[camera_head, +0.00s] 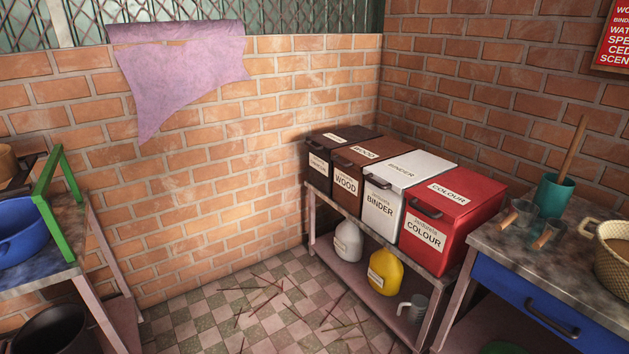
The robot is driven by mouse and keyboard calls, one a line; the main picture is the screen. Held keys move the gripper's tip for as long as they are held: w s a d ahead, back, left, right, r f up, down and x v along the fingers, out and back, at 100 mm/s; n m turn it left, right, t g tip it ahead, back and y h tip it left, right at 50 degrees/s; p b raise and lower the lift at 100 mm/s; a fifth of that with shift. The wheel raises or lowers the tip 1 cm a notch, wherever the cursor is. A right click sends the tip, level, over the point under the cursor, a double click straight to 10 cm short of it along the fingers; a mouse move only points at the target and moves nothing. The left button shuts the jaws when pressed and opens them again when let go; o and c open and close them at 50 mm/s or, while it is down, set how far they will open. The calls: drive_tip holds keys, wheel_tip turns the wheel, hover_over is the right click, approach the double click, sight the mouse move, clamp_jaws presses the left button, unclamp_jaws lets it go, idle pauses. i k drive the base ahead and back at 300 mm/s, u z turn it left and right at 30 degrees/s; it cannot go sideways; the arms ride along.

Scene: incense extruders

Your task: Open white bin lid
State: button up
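The white bin (381,206) is labelled BINDER and stands on the upper shelf of a rack against the brick wall. Its white lid (413,164) lies flat on top and looks closed. A dark handle (377,181) sits at the lid's front edge. The white bin stands between a brown WOOD bin (346,184) on its left and a red COLOUR bin (425,236) on its right. My gripper is not in view.
A metal-topped table (500,243) with a teal pot (553,195) stands at the right. Another table with a blue basin (20,235) and green frame (57,203) stands at the left. Thin sticks litter the checkered floor (225,315); the floor between is otherwise clear.

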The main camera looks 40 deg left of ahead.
sight(399, 173)
drive_tip(key=u, duration=0.7)
drive_tip(key=i, duration=1.15)
drive_tip(key=u, duration=0.4)
drive_tip(key=i, duration=1)
drive_tip(key=u, duration=0.7)
